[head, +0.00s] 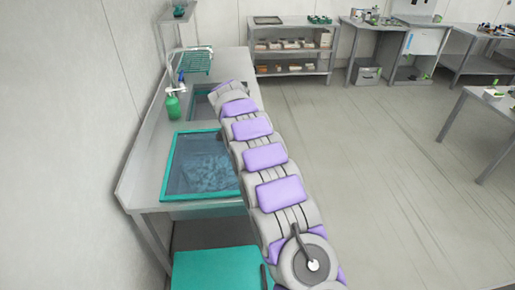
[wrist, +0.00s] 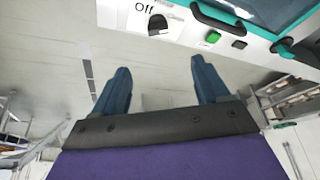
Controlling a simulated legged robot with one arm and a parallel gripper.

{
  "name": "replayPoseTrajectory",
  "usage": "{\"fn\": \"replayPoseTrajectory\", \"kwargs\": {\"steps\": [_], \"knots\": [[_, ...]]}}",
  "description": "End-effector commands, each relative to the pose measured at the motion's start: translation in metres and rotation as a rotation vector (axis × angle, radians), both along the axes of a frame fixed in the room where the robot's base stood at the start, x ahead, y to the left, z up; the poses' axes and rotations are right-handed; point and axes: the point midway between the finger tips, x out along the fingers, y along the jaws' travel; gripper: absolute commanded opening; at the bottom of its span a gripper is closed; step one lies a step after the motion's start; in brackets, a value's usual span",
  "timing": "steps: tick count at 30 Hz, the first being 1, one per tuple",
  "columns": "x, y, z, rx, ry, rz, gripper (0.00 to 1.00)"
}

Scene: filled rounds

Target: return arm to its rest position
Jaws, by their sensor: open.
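My arm (head: 265,160), with purple pads, stretches from the lower right of the head view up over the sink counter. My gripper (wrist: 160,68) shows in the wrist view as two dark blue fingers held well apart. It is open with nothing between the fingers. In the head view I cannot make out the fingers at the far end of the arm. In the wrist view a white control panel (wrist: 175,28) with an "Off" dial, a green button and a black handle lies beyond the fingertips. The fingers look clear of it.
A steel counter (head: 142,180) runs along the left wall, with a teal-rimmed basin (head: 167,165) and a green bottle (head: 173,106). A teal box top (head: 215,272) is close in front. A shelf rack (head: 292,70) and tables stand at the back. Floor (head: 390,170) on the right is clear.

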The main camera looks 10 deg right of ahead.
Motion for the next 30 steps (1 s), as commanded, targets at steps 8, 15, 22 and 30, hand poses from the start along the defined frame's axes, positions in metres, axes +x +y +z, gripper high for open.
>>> {"fn": "replayPoseTrajectory", "kwargs": {"steps": [8,15,22,30], "knots": [[0.0,0.0,0.0,0.0,0.001,0.0,0.74],[-0.004,-0.002,0.004,0.0,0.007,0.007,0.74],[-0.034,-0.015,0.03,0.004,0.065,0.087,0.74],[-0.089,-0.034,0.063,0.019,0.159,0.217,0.74]]}}
